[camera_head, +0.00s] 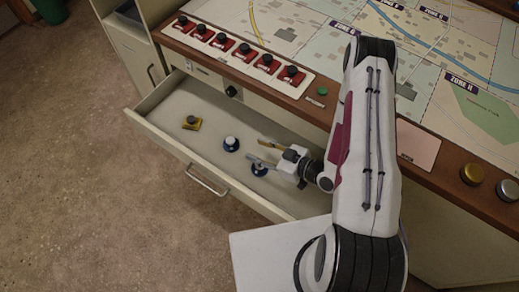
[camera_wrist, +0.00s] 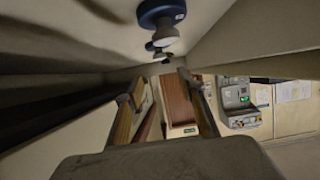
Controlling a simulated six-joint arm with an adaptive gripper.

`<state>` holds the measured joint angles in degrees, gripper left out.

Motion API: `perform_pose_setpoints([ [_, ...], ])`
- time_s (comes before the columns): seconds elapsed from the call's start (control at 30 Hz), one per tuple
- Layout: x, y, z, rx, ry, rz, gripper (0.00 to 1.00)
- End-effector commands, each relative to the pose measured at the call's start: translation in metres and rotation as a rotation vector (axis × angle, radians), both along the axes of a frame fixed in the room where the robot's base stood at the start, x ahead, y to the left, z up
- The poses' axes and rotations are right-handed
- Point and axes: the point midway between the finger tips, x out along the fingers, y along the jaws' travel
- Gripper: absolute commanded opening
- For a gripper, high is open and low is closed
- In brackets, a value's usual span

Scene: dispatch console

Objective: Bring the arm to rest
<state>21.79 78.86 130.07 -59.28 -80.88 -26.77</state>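My gripper (camera_head: 256,150) is low inside the open drawer (camera_head: 150,102), its two fingers apart and pointing left. In the wrist view the fingers (camera_wrist: 160,95) also stand apart with nothing between them. A blue piece with a pale top (camera_head: 259,169) sits in the drawer close by the nearer finger, partly covered by it; I cannot tell whether they touch. A second blue piece with a white top (camera_head: 231,143) stands a little left of the fingertips. A blue piece with a pale knob (camera_wrist: 160,18) shows large at the top of the wrist view.
A yellow piece with a dark knob (camera_head: 191,123) sits farther left in the drawer. The console edge (camera_head: 270,84) runs above the drawer, with a row of red-based black knobs (camera_head: 245,49) and a map (camera_head: 330,30). Open floor (camera_head: 80,190) lies at left.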

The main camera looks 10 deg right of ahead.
Motion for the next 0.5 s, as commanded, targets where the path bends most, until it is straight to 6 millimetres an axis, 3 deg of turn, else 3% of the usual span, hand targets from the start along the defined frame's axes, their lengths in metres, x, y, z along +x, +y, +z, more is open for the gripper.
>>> perform_pose_setpoints([
  [0.5,0.0010,0.0038,0.0032,-0.016,-0.001,0.023,0.39],
])
